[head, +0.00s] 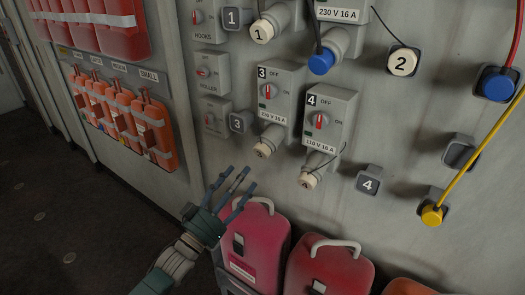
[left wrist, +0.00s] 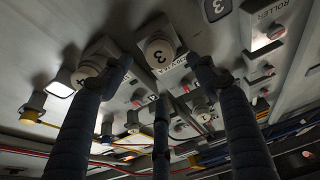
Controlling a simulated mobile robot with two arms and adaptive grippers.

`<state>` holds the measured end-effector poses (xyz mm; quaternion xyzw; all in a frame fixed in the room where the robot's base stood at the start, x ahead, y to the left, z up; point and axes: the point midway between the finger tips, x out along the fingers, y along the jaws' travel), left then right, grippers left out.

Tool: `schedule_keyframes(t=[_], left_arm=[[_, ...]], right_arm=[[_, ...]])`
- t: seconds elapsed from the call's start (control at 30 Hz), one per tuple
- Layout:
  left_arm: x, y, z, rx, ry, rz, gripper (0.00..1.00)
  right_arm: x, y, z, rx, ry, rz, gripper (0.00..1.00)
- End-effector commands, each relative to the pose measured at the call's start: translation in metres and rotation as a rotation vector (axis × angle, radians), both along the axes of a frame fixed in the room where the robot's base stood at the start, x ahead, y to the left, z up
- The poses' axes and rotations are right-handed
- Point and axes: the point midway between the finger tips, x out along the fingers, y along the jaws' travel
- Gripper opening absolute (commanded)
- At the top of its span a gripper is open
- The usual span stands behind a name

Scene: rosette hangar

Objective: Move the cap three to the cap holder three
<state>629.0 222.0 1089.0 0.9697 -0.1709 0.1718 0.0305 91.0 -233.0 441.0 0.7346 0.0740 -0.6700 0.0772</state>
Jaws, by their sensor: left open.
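Cap three (head: 264,150) is a pale cap on the socket under the grey switch box marked 3 (head: 277,92). In the left wrist view cap three (left wrist: 160,53) shows its number upside down, ahead of the fingers. Cap holder three (head: 240,122) is a small grey block marked 3 on the wall, just left of that box. It shows at the top of the left wrist view (left wrist: 219,8) and looks empty. My left gripper (head: 240,178) is open and empty, below and left of cap three and apart from it. My right gripper is not in view.
Cap four (head: 308,180) sits under switch box 4 (head: 328,120), close on the right, with holder four (head: 368,180) beyond. Red cases (head: 258,235) stand below my left gripper. Cap two (head: 403,61) hangs at upper right. A yellow cable (head: 475,150) runs at far right.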

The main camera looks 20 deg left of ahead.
Motion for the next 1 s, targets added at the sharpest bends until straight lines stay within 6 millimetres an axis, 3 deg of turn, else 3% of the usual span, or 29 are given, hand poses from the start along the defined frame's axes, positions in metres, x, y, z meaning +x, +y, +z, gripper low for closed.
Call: schedule_keyframes(t=[0.23,0.7,1.0], left_arm=[[0.008,-0.003,0.002,0.001,-0.001,0.0,0.59],[0.064,-0.023,0.024,0.0,0.0,0.001,0.59],[0.079,-0.029,0.029,-0.001,0.002,0.001,0.59]], right_arm=[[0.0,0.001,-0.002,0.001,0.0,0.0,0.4],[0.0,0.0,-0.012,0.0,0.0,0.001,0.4],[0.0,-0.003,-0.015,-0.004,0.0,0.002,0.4]])
